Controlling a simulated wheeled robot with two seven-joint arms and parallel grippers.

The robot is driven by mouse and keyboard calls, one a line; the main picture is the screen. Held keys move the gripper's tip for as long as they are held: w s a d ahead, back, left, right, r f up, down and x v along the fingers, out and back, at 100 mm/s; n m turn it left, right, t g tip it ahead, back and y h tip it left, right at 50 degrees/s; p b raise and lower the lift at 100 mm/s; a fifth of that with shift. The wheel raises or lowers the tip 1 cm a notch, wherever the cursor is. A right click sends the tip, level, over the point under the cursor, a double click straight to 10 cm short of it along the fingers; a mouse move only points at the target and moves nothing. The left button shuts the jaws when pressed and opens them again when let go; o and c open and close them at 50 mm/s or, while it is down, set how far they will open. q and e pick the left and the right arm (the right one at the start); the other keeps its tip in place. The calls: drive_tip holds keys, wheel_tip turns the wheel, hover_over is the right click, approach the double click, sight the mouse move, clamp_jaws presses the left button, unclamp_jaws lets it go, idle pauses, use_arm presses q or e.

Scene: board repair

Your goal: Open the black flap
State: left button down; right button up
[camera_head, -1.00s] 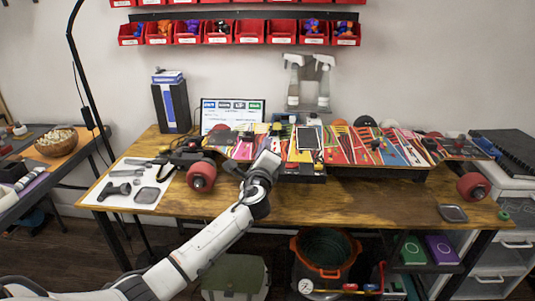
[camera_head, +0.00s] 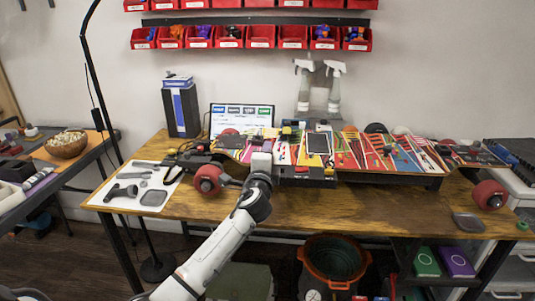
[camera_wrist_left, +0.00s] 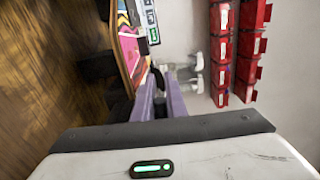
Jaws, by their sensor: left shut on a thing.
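The long skateboard with a colourful striped deck (camera_head: 370,150) lies across the workbench. A black box-like part (camera_head: 308,182), which looks like the flap's place, shows under its front edge left of centre. My left gripper (camera_head: 262,158) is at the left end of this black part, with its arm reaching up from below. In the left wrist view its two purple fingers (camera_wrist_left: 162,98) are close together, beside a dark part (camera_wrist_left: 120,100). The gripper is shut on what seems to be the black flap; the grip itself is mostly hidden. My right gripper is not in view.
Red wheels (camera_head: 207,179) (camera_head: 489,195) stick out at both ends of the board. A white mat (camera_head: 120,205) with tools lies at the left. A monitor (camera_head: 240,117) and spray bottles (camera_head: 318,90) stand behind. The bench's front strip (camera_head: 360,207) is mostly clear.

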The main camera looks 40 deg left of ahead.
use_arm(q)
drive_tip(key=shift+d+f, duration=0.1)
drive_tip(key=c, duration=2.1)
unclamp_jaws()
drive_tip(key=v, duration=1)
drive_tip(key=shift+s, duration=0.2)
